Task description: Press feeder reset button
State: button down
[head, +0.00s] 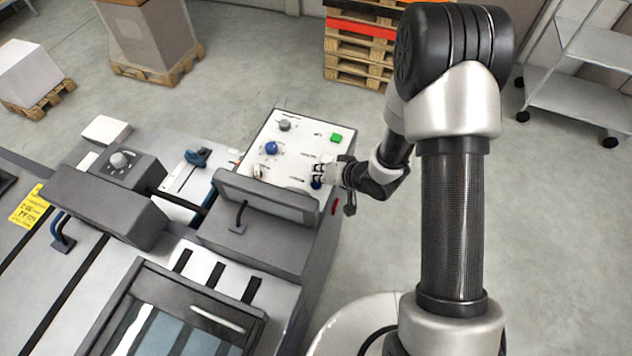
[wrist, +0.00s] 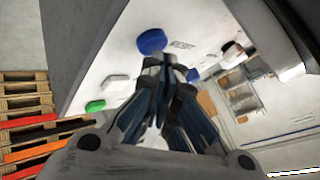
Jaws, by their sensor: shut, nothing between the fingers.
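A white control panel (head: 300,150) on the machine carries a green button (head: 336,138), a blue knob (head: 271,148), a grey knob (head: 284,125) and a blue round control (head: 316,184). My gripper (head: 322,174) is shut and empty at the panel's right side, close to the blue round control. In the wrist view the fingertips (wrist: 168,66) point at the panel, near a blue control (wrist: 152,41) and a pale button (wrist: 115,83); contact cannot be told.
A dark grey box (head: 265,200) rises in front of the panel. A dark unit with a knob (head: 120,161) stands to its left. Pallets (head: 358,45) and a metal cart (head: 575,80) stand behind, with open floor between.

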jog(key=shift+f, duration=0.4)
dwell(0.5)
jog(key=shift+r+p, duration=0.55)
jog(key=shift+r, duration=0.3)
jog(key=shift+r, duration=0.1)
notch_tip(320, 180, up, 5)
jog(key=p, duration=0.4)
jog(key=shift+p, duration=0.35)
dwell(0.3)
